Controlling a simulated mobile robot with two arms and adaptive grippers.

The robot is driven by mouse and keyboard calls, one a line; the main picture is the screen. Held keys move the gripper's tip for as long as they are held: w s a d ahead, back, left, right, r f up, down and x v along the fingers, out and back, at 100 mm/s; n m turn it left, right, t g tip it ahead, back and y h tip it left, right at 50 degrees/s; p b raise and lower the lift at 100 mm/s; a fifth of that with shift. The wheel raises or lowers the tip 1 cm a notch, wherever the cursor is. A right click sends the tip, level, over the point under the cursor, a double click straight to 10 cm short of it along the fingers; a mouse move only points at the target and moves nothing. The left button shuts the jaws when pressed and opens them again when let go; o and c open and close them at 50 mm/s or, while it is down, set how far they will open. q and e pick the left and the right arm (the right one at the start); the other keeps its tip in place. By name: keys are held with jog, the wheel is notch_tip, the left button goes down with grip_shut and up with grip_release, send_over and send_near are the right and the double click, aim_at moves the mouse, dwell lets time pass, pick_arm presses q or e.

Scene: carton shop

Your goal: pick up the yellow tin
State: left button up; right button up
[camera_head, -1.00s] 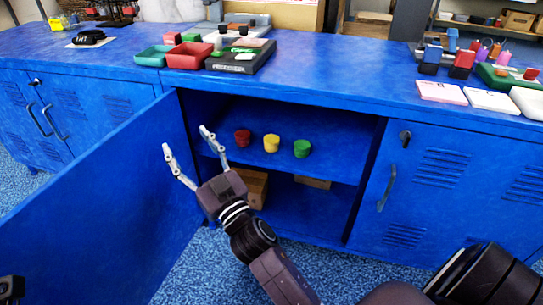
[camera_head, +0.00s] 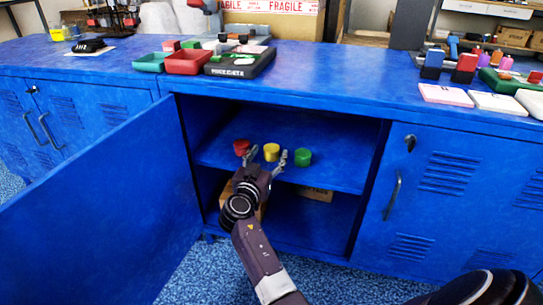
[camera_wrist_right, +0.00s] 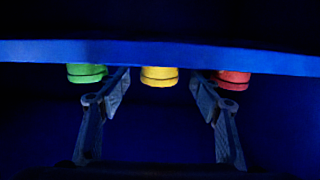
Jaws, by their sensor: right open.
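The yellow tin (camera_head: 271,152) stands on the upper shelf of the open blue cabinet, between a red tin (camera_head: 241,147) and a green tin (camera_head: 303,157). My right gripper (camera_head: 266,163) is open at the front of the shelf, its fingers spread to either side of the yellow tin. In the right wrist view the yellow tin (camera_wrist_right: 159,76) appears centred between the open fingertips (camera_wrist_right: 158,84), with a gap on each side. There the green tin (camera_wrist_right: 87,73) is to the left and the red tin (camera_wrist_right: 233,79) to the right. My left gripper is out of view.
The cabinet door (camera_head: 100,215) stands open at the left. The shelf (camera_head: 345,175) is free right of the green tin. Brown boxes (camera_head: 315,193) lie in the lower compartment. Trays, including a red one (camera_head: 188,62), stand on the counter above.

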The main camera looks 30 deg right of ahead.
aim_at(269, 155)
jog(key=x, duration=0.3)
jog(key=shift+w+d+f+b, duration=0.1)
jog(key=shift+d+f+b, duration=0.05)
jog(key=shift+f+b, duration=0.15)
jog(key=shift+r, duration=0.1)
jog(key=c, duration=1.3)
